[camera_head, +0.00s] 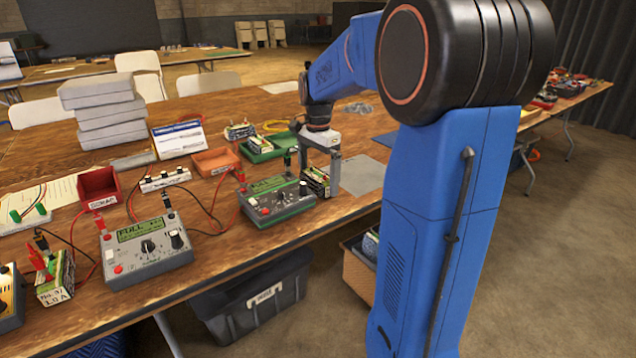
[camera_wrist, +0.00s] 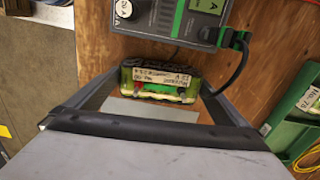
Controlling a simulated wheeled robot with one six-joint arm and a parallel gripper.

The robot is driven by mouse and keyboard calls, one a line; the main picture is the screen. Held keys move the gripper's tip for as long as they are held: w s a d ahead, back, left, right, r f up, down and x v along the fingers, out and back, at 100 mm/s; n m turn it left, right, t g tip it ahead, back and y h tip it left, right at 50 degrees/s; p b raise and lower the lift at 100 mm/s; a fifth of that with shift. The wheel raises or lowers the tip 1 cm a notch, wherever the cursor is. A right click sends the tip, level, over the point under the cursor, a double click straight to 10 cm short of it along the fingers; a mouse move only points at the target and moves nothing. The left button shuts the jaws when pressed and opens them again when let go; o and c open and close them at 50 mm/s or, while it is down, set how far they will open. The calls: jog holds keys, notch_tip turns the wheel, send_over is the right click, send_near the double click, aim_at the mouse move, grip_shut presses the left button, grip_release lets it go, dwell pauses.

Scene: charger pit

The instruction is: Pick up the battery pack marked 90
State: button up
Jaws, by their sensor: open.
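A small battery pack (camera_head: 316,181) stands right of the green-and-grey charger. It also shows in the wrist view (camera_wrist: 158,82), with a white label and red and green patches; its number is too small to read. My gripper (camera_head: 328,165) is open over this pack. In the wrist view, its fingers (camera_wrist: 158,98) lie on either side of the pack, with gaps beside it. I cannot read a 90 on any pack. Another pack (camera_head: 55,281) stands at the front left, and one (camera_head: 259,145) lies in the green tray.
The green-and-grey charger (camera_head: 277,203) is close to the pack, with a dark cable beside it. A grey charger (camera_head: 145,250) reading FULL stands further left. The green tray (camera_wrist: 293,145) is at right in the wrist view. A grey mat (camera_head: 362,174) is bare.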

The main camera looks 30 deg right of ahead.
jog(key=shift+c, duration=0.3)
jog(key=c, duration=1.3)
jog(key=shift+r, duration=0.2)
